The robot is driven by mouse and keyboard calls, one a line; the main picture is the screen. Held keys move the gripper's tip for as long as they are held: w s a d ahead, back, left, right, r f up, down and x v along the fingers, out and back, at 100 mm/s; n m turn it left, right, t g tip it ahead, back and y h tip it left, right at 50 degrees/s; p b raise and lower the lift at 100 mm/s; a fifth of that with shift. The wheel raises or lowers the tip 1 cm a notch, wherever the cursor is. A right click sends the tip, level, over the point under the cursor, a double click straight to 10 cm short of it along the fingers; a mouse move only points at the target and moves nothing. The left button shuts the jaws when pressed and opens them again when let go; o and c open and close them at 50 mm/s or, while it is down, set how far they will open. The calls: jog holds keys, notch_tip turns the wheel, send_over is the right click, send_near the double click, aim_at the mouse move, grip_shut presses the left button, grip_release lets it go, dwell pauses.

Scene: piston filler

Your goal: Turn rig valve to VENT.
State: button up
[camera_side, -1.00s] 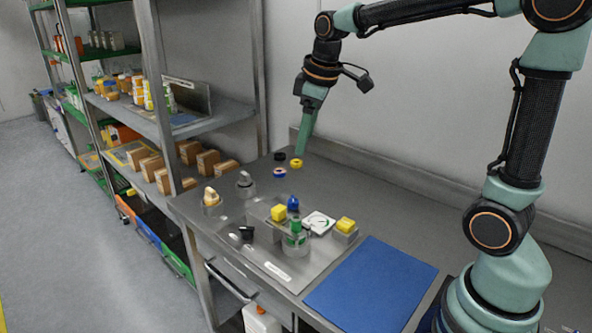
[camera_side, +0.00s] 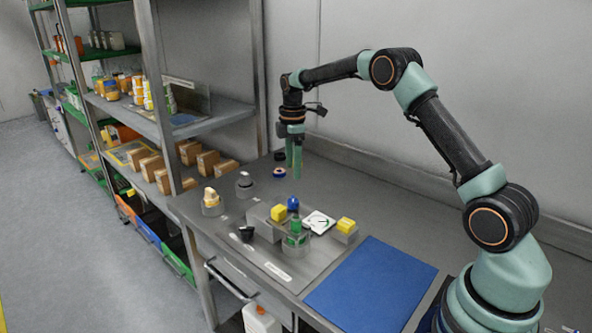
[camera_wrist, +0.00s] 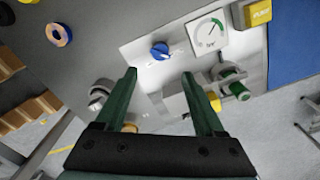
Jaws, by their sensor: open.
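A blue knob (camera_side: 293,204) stands on the grey rig panel (camera_side: 268,258), near the white gauge (camera_side: 319,222). In the wrist view the blue knob (camera_wrist: 160,51) sits on a light plate beside the gauge (camera_wrist: 209,34), with small marks around it too small to read. I cannot tell whether it is the rig valve or which position it is set to. My gripper (camera_side: 295,174) points down with jaws open and empty, above the bench behind the panel. In the wrist view the gripper (camera_wrist: 160,74) has its fingertips on either side below the knob, apart from it.
Yellow blocks (camera_side: 278,213) (camera_side: 346,225), a green-topped part (camera_side: 296,227) and a black knob (camera_side: 245,233) crowd the panel. A tape roll (camera_side: 279,172) lies near my gripper. A blue mat (camera_side: 370,285) lies clear at right.

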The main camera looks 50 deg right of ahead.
aim_at(293, 201)
notch_tip(293, 201, down, 11)
jog(key=shift+f, duration=0.1)
dwell(0.3)
grip_shut()
